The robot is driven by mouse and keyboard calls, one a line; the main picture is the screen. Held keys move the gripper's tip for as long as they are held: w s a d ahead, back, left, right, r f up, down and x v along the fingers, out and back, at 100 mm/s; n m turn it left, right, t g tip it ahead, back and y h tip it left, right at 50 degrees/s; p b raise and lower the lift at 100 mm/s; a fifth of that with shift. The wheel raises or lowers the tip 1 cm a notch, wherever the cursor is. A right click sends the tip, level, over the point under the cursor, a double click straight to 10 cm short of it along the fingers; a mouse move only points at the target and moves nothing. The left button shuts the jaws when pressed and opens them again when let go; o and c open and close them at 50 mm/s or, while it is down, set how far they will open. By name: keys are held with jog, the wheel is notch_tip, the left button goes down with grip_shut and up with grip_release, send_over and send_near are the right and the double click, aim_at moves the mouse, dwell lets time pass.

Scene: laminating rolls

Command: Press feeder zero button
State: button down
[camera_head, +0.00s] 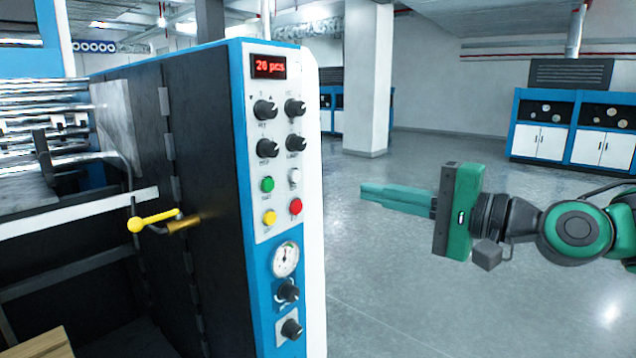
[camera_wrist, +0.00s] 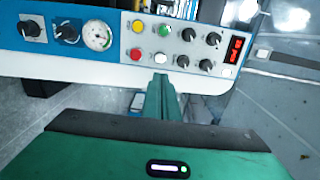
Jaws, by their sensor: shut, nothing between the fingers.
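The control panel (camera_head: 278,140) is on the blue and white end of the machine, with a red display (camera_head: 269,66) reading "20 pcs". Below several black knobs sit a green button (camera_head: 267,184), a white button (camera_head: 294,177), a yellow button (camera_head: 269,217) and a red button (camera_head: 296,207). Their labels are too small to read, so I cannot tell which is feeder zero. My gripper (camera_head: 364,192) is shut and empty, to the right of the panel and apart from it. In the wrist view, its fingertips (camera_wrist: 160,78) appear just below the white button (camera_wrist: 160,57).
A pressure gauge (camera_head: 285,259) and two black knobs are below the buttons. A yellow-knobbed lever (camera_head: 155,220) sticks out on the machine's dark side. The floor (camera_head: 400,290) around my gripper is clear; blue and white cabinets (camera_head: 570,130) stand far back.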

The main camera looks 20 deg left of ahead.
aim_at(297, 176)
jog(key=x, duration=1.4)
jog(key=shift+w+a+r, duration=0.2)
jog(key=shift+w+a, duration=0.1)
jog(key=shift+a, duration=0.4)
jog(key=shift+s+d+f, duration=0.1)
jog(key=shift+s+d, duration=0.05)
jog(key=shift+d, duration=0.1)
jog(key=v, duration=1.3)
jog(key=shift+d, duration=0.4)
